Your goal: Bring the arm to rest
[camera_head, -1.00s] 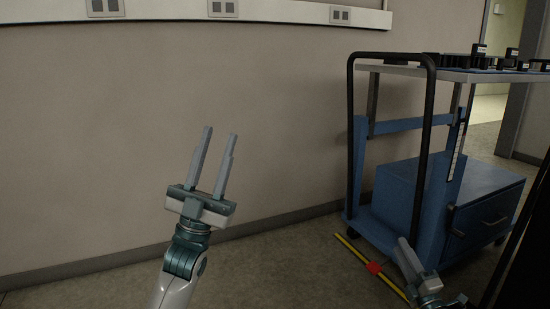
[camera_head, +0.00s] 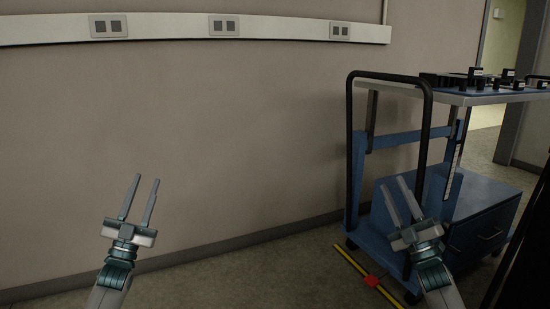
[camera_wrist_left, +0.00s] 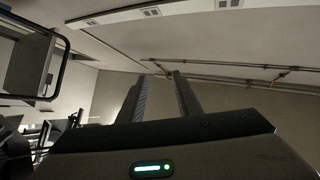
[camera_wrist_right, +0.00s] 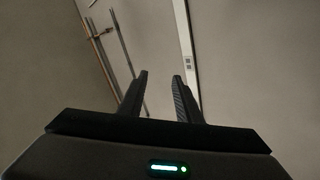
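My left gripper (camera_head: 140,199) is raised in front of the bare wall at the left of the head view. Its two fingers point up, stand apart and hold nothing; they also show apart in the left wrist view (camera_wrist_left: 160,95). My right gripper (camera_head: 403,200) is raised at the right, in front of the blue cart in the picture. Its fingers are apart and empty, as the right wrist view (camera_wrist_right: 160,95) also shows.
A blue cart (camera_head: 362,235) with a black handle frame and a drawer box stands at the right. Several dark items (camera_head: 477,76) sit on its top. A yellow bar with a red part (camera_head: 371,281) lies low beside it. The wall (camera_head: 240,130) carries a socket rail (camera_head: 170,27).

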